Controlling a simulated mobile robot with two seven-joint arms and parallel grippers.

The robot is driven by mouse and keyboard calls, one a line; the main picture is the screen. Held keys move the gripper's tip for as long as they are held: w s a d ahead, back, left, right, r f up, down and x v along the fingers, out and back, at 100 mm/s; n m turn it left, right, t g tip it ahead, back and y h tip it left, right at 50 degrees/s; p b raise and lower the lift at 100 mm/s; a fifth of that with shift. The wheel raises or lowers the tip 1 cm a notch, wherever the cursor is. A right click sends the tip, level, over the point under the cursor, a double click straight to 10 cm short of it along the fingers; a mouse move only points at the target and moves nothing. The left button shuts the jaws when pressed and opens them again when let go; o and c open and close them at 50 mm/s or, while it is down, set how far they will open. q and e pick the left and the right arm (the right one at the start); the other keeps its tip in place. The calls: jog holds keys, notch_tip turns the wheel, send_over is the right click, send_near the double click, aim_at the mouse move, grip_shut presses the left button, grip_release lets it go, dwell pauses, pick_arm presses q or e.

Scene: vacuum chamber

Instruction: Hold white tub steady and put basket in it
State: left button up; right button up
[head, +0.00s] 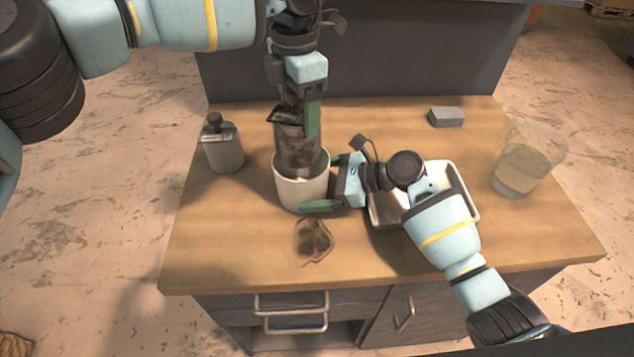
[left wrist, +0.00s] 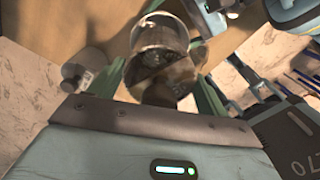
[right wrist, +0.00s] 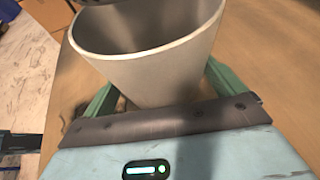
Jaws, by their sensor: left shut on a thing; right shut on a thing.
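The white tub (head: 302,193) stands upright on the table. The tub fills the right wrist view (right wrist: 150,65) between the fingers. The basket (head: 298,152) is a dark, mesh-like cylinder. My left gripper (head: 296,115) is shut on its upper part from above. The basket's lower end is inside the tub's mouth; its bottom is hidden by the tub wall. In the left wrist view, the round basket (left wrist: 160,55) shows between the fingers.
A grey flask with a dark stopper (head: 223,145) stands left of the tub. A white tray (head: 460,185) lies under my right arm. A glass beaker (head: 520,170) and a grey block (head: 446,117) are at the right.

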aim_at(299, 111)
pick_arm(q)
jog(key=shift+f, duration=1.95)
jog(key=o, duration=1.6)
notch_tip(299, 111, up, 12)
jog(key=shift+r, duration=0.1)
pick_arm(e)
jog(key=o, duration=0.7)
jog(key=shift+c, duration=0.2)
